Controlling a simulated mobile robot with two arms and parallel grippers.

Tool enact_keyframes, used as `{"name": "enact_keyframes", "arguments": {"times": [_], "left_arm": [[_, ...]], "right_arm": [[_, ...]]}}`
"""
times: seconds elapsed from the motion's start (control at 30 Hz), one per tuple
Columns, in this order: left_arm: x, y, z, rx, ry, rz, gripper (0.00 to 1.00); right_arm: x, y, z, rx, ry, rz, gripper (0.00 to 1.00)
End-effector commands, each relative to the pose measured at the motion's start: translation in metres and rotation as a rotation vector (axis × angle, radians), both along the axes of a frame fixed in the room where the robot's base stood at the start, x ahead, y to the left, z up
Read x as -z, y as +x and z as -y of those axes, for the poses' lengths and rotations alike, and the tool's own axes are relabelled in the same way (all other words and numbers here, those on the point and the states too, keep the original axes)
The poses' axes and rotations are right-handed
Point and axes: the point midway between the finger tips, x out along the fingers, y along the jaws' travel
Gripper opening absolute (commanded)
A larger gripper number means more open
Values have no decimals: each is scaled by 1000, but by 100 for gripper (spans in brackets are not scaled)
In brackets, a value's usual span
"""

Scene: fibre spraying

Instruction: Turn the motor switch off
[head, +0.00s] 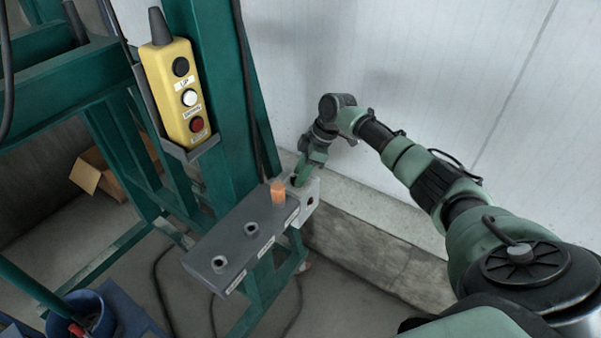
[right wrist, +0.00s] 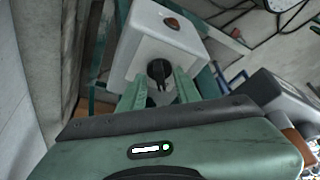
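The motor switch looks to be the light grey box (head: 309,203) at the far end of the grey shelf in the head view. In the right wrist view this box (right wrist: 143,38) shows a black rotary knob (right wrist: 159,72) on its face and a red-orange button (right wrist: 172,23) on another side. My right gripper (head: 299,181) is at the box in the head view. In the right wrist view its two green fingers (right wrist: 160,88) are apart, one on each side of the knob's lower part. I cannot tell whether they touch it. My left gripper is not in view.
A yellow pendant (head: 180,92) with several buttons hangs on the green frame (head: 215,100). The grey shelf (head: 240,243) has round holders and an orange piece (head: 278,192). A blue bucket (head: 92,318) and a cardboard box (head: 92,172) are at left. A pale wall stands behind.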

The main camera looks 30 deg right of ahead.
Motion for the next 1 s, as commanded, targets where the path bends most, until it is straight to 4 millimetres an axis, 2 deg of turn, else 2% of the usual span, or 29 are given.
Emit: {"name": "enact_keyframes", "arguments": {"times": [0.5,1.0], "left_arm": [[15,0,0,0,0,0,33],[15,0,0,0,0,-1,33]], "right_arm": [[-66,-13,24,0,-1,3,33],[-71,-15,25,0,0,1,33]]}}
